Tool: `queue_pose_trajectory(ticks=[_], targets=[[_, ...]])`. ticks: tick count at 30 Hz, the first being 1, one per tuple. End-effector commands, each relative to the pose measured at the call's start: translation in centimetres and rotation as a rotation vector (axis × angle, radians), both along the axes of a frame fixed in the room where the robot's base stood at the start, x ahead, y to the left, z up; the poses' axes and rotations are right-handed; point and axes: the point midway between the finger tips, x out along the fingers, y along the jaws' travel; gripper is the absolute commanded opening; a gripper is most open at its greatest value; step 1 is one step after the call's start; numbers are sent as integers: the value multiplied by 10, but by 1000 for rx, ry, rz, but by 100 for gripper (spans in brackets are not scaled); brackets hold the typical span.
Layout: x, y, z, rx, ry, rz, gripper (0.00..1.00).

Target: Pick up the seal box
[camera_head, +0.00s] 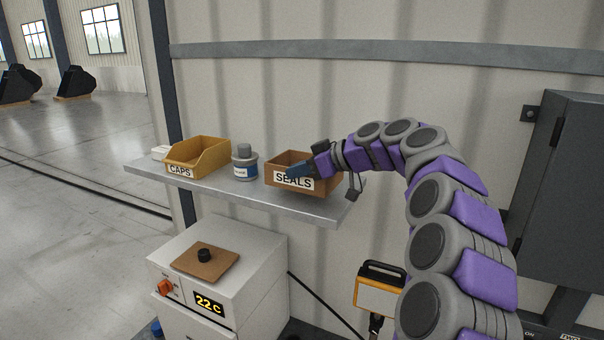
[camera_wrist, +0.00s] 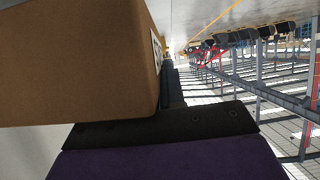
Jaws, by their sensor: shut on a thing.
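The seal box (camera_head: 293,182) is a brown open bin with a white "SEALS" label on its front. In the head view it is at the right part of the grey wall shelf (camera_head: 232,193). In the wrist view the brown box (camera_wrist: 80,65) fills the upper left, against the dark finger (camera_wrist: 160,127). The inside of the box is mostly hidden.
A yellow "CAPS" bin (camera_head: 199,157) and a grey jar (camera_head: 244,163) stand left of the box on the shelf. A white cabinet (camera_head: 220,275) with a "22C" display stands below. A dark wall cabinet (camera_head: 565,190) is at the right.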

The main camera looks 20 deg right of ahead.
Motion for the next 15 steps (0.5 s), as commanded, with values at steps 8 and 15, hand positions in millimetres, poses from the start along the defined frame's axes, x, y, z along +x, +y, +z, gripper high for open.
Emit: queue_pose_trajectory(ticks=[8, 15], targets=[[-18, 27, 2, 0, -1, 3, 0], [-36, 54, 5, -1, -1, 5, 0]])
